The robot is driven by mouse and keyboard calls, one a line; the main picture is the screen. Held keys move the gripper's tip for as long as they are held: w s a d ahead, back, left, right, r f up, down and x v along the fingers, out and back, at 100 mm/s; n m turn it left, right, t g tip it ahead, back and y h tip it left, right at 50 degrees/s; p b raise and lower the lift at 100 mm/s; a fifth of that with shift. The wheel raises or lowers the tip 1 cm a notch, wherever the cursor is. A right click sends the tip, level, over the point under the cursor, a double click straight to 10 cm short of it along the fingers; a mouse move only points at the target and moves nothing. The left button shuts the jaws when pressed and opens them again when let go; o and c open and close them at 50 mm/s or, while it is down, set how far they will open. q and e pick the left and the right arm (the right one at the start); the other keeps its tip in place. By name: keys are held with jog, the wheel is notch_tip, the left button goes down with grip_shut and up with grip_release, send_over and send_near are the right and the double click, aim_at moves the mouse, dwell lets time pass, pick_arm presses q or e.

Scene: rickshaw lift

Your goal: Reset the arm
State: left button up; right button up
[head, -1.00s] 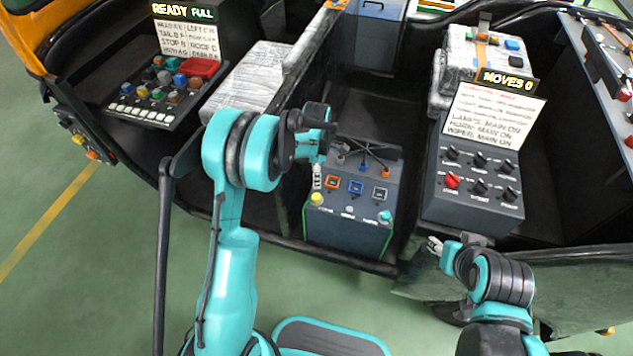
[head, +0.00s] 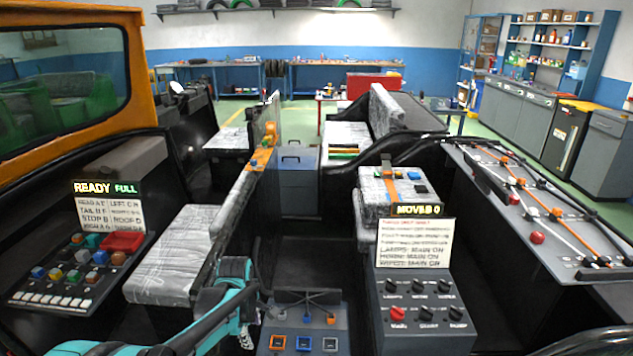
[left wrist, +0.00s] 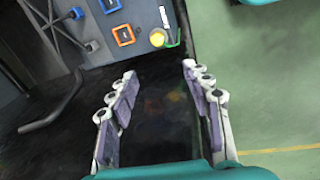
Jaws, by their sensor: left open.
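My right arm and gripper are out of both current views.
A button panel (head: 75,268) reading READY FULL is at left. A knob console (head: 425,308) with a MOVES 0 sign is right of centre. A wrapped seat (head: 172,257) stands near my left arm. A tilted board with rods (head: 545,205) is at right. Open green floor shows beyond.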

pick_arm(q)
jog(key=s+r+m+t, duration=0.2)
jog(key=s+r+m, duration=0.2)
jog(key=s+m, duration=0.4)
jog(key=s+r+m+t, duration=0.3)
jog(key=s+r+m, duration=0.2)
jog(key=s, duration=0.8)
jog(key=m, duration=0.3)
jog(key=shift+m+t, duration=0.3)
